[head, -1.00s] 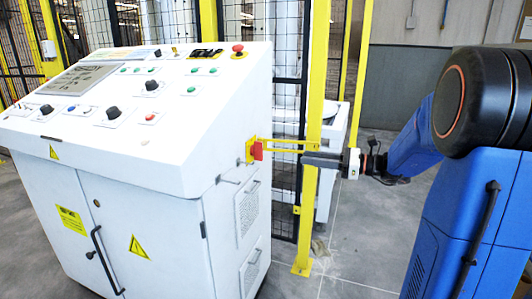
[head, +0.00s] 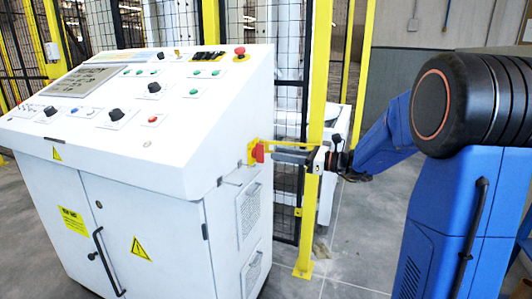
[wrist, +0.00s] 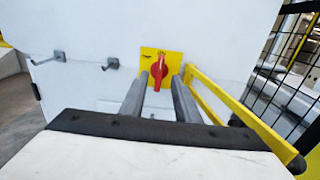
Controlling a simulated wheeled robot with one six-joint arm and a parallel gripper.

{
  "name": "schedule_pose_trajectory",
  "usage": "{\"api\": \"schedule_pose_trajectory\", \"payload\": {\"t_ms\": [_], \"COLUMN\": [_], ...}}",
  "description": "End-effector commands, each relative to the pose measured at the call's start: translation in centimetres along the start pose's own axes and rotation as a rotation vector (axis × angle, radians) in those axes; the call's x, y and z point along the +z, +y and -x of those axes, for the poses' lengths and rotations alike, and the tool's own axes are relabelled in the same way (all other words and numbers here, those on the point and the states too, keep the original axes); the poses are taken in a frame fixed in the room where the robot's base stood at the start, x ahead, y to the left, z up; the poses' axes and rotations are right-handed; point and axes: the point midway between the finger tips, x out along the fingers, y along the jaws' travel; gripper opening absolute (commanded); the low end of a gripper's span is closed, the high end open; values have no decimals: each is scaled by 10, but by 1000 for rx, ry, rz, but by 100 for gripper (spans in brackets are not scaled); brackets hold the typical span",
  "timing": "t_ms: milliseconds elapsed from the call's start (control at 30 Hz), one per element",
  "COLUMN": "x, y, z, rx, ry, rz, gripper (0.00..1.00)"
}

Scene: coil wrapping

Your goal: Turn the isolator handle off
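The isolator handle (wrist: 159,71) is red and sits on a yellow plate (wrist: 174,60) on the white cabinet's side. In the wrist view it stands about upright, just beyond my fingertips. My gripper (wrist: 161,80) is open, with its two grey fingers on either side of the line to the handle. In the head view the red handle (head: 258,152) shows at the cabinet's right side, and my gripper (head: 277,154) reaches it from the right. Whether the fingers touch the handle cannot be told.
A yellow bar (wrist: 228,108) sticks out from the cabinet right of my fingers. Two small hooks (wrist: 111,63) jut out on the left. A yellow post (head: 312,200) and black mesh fence stand close to my arm. The white control cabinet (head: 150,215) fills the left.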

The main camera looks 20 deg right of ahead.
Motion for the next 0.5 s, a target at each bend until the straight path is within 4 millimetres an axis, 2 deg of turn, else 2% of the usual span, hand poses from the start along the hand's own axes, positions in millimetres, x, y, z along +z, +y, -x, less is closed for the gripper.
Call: {"api": "schedule_pose_trajectory", "payload": {"t_ms": [233, 500], "x": [1, 0], "y": [1, 0], "z": [-37, -58], "rx": [3, 1], "ry": [-1, -1], "rz": [1, 0], "gripper": [29, 29]}}
